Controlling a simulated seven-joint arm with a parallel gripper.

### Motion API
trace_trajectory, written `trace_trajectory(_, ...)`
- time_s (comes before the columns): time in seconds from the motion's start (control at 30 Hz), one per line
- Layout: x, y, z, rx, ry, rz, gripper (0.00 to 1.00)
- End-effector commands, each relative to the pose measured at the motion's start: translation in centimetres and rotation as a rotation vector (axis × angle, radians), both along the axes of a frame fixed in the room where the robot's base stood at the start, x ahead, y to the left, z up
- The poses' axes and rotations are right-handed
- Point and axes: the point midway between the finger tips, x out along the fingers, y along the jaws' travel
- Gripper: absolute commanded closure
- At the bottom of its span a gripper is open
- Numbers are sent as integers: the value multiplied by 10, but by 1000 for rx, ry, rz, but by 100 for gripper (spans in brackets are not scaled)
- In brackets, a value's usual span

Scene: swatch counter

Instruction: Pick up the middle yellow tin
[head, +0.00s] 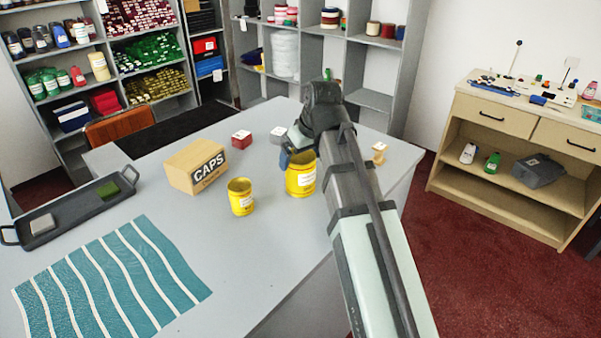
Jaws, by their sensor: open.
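Two yellow tins with white labels show on the grey counter (290,280). The smaller yellow tin (241,199) stands upright right of the cardboard box. The larger yellow tin (301,178) stands upright to its right and farther back, close beside my arm. No third yellow tin shows; my arm covers part of the counter right of the larger one. My gripper (297,142) is open, above and behind the larger tin in the picture. Its fingertips are partly hidden, and I cannot tell whether it touches anything.
A cardboard box marked CAPS (195,166) stands left of the tins. A red block (241,139) and a pale block (278,135) sit behind. A dark tray (70,212) and a striped teal cloth (115,280) lie left. A wooden piece (379,153) stands right of my arm.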

Motion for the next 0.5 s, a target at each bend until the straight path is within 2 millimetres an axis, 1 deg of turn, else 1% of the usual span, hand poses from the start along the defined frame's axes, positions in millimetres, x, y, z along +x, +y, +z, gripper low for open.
trace_trajectory(0.3,10,6,-34,-1,2,0,0)
trace_trajectory(0.4,12,7,-39,0,0,0,0)
trace_trajectory(0.5,12,7,-40,-1,0,0,0)
